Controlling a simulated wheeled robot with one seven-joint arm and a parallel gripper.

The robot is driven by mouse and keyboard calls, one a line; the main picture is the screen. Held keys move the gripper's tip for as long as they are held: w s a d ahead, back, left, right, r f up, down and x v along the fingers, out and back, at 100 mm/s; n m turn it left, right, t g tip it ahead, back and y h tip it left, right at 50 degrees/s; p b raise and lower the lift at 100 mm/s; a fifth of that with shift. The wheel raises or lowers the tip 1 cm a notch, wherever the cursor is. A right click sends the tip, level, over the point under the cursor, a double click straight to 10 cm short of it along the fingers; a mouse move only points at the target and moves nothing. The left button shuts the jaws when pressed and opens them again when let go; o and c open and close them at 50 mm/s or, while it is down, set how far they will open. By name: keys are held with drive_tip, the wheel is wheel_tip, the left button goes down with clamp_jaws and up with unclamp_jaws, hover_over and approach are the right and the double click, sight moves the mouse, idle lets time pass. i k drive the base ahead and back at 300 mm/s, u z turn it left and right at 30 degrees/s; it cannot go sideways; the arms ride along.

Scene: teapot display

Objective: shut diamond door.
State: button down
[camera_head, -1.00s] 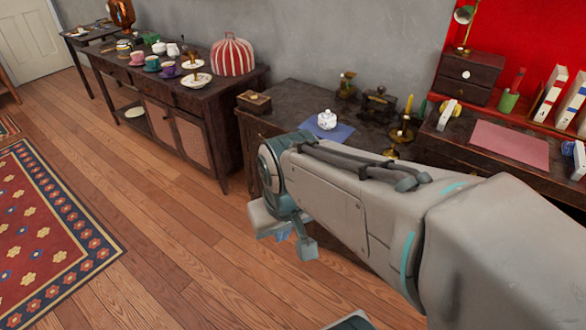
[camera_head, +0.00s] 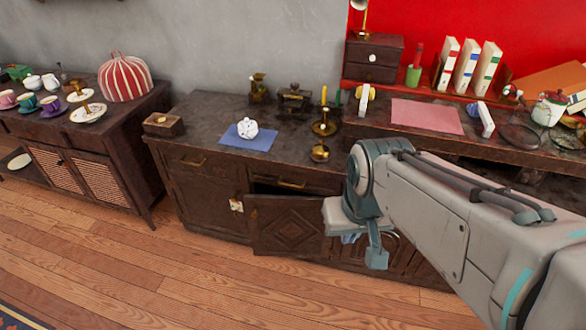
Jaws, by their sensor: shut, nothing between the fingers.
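The diamond door (camera_head: 287,226) is a dark wooden panel with a carved diamond, on the front of the dark cabinet (camera_head: 205,204). It stands ajar, with a dark gap along its top below a drawer with a brass handle. My gripper (camera_head: 364,247) hangs in front of the cabinet, just right of the diamond door. It is shut and empty. The gripper and wrist hide the door's right edge and part of the cabinet front, so I cannot tell whether they touch it.
A white teapot (camera_head: 247,129) sits on a blue cloth (camera_head: 262,140) on the cabinet top. A brass candlestick (camera_head: 324,126) stands to its right. A sideboard (camera_head: 110,150) with cups and a striped cover stands at left. The wooden floor (camera_head: 190,285) in front is clear.

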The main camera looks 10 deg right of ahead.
sight(280, 226)
drive_tip(key=z, duration=0.45)
drive_tip(key=i, duration=1.05)
drive_tip(key=u, duration=2.05)
